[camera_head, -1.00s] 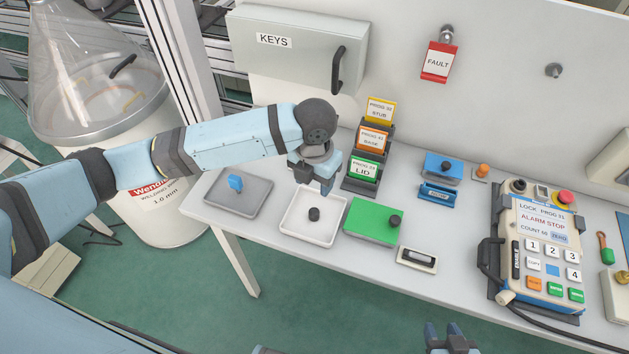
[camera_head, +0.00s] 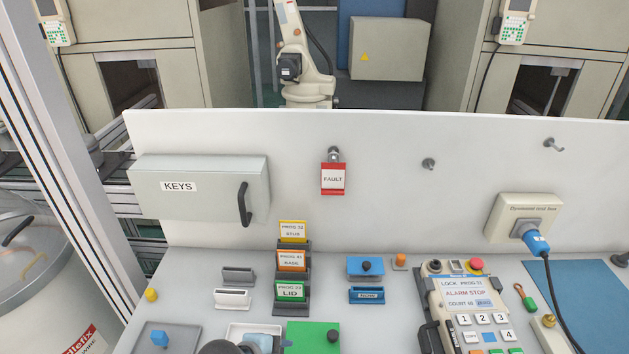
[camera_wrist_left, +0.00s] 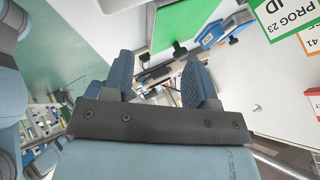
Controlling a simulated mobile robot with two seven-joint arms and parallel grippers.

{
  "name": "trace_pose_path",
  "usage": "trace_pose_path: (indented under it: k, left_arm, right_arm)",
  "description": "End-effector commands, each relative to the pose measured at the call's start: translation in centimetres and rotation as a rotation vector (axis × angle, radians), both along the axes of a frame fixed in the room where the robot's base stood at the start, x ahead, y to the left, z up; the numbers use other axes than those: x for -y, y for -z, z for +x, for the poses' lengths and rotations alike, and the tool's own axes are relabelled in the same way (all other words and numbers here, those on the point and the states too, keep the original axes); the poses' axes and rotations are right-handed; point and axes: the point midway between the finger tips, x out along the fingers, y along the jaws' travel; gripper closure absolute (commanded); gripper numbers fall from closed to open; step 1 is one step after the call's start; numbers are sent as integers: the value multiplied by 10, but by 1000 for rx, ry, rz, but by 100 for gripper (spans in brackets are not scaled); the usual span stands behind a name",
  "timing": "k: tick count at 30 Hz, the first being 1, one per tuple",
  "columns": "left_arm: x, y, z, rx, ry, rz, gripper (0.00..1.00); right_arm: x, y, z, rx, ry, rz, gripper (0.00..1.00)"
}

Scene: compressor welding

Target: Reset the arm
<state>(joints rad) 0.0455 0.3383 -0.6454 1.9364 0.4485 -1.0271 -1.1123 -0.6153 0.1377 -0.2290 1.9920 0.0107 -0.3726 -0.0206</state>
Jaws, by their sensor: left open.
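My left gripper (camera_wrist_left: 160,85) is open in the left wrist view, with nothing seen between its fingers. In the head view only a dark joint and a bit of blue of my left arm show at the bottom, over the white tray (camera_head: 236,329). The pendant (camera_head: 450,291) lies on the bench and reads LOCK, PROG 31 and ALARM STOP, with a red button (camera_head: 475,265) at its top. A red FAULT tag (camera_head: 333,179) hangs on a wall peg. A pale industrial robot arm (camera_head: 311,74) stands behind the wall. My right gripper is out of view.
A grey KEYS box (camera_head: 210,207) is on the wall. Program cards stand in a rack, including the green LID card (camera_head: 290,292). A green plate (camera_head: 307,341) lies in front, beside the white tray. A grey tray (camera_head: 185,337) holds a blue piece. A cable runs from the wall box (camera_head: 513,211).

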Motion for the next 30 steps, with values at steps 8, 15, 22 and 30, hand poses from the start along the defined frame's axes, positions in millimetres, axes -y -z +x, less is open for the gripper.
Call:
trace_pose_path:
  k: [8,15,22,30]
  left_arm:
    - [-46,30,-47,-148,-642,-387,48]
    - [-102,49,-101,-204,-1047,-639,48]
    - [-127,55,-126,-210,-1188,-738,48]
    - [-128,55,-126,-211,-1192,-743,48]
  right_arm:
    - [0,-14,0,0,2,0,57]
    - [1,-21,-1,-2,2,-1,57]
    - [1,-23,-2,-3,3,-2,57]
    - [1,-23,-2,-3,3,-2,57]
